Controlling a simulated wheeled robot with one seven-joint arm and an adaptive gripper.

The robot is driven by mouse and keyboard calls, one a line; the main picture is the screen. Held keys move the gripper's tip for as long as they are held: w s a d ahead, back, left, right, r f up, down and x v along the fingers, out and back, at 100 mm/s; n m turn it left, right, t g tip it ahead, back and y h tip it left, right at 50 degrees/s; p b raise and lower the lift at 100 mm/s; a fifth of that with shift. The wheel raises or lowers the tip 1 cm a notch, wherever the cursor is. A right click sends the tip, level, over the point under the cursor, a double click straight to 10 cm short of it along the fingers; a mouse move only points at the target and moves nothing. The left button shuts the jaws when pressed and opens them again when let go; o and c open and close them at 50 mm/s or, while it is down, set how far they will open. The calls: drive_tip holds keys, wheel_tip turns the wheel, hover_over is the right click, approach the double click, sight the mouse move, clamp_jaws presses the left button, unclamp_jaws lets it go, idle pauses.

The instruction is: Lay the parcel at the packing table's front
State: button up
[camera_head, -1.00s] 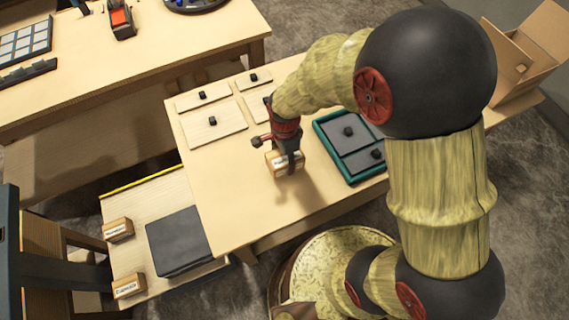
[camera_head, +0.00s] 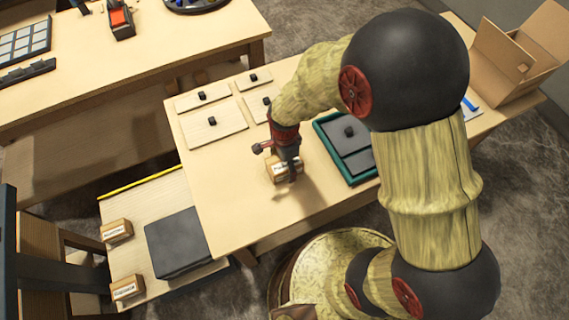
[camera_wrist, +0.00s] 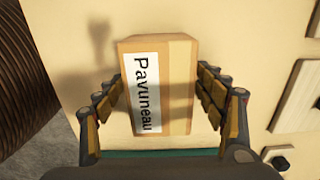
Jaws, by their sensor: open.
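The parcel, a small brown cardboard box (camera_wrist: 180,88) with a white label reading "Pavuneau", rests on the light wooden table (camera_head: 235,175). In the head view the parcel (camera_head: 273,169) is partly hidden behind my gripper (camera_head: 288,168). In the wrist view my gripper (camera_wrist: 160,90) is open, with one finger row on each side of the parcel. A gap shows between the fingers and its sides.
Flat panels with black knobs (camera_head: 213,124) lie behind the parcel, and a teal-rimmed tray (camera_head: 322,128) is to its right. An open carton (camera_head: 515,65) stands far right. Two similar boxes (camera_head: 117,230) (camera_head: 127,288) and a dark block (camera_head: 178,243) sit on a lower surface at left.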

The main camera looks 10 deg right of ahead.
wheel_tip(320, 180, up, 13)
drive_tip(key=p, duration=0.3)
drive_tip(key=shift+f, duration=0.2)
drive_tip(key=s+d+r+n+t, duration=0.2)
drive_tip(key=s+d+r+n, duration=0.2)
drive_tip(key=r, duration=0.3)
drive_tip(key=s+d+r+n+t, duration=0.1)
drive_tip(key=s+d+r+n, duration=0.3)
drive_tip(key=r+n, duration=0.2)
drive_tip(key=s+d+r+n+t, duration=0.2)
drive_tip(key=s+d+r+n, duration=0.2)
drive_tip(key=r, duration=0.6)
drive_tip(key=shift+s+n+t, duration=0.15)
drive_tip(key=shift+n+t, duration=0.15)
drive_tip(key=shift+n, duration=0.1)
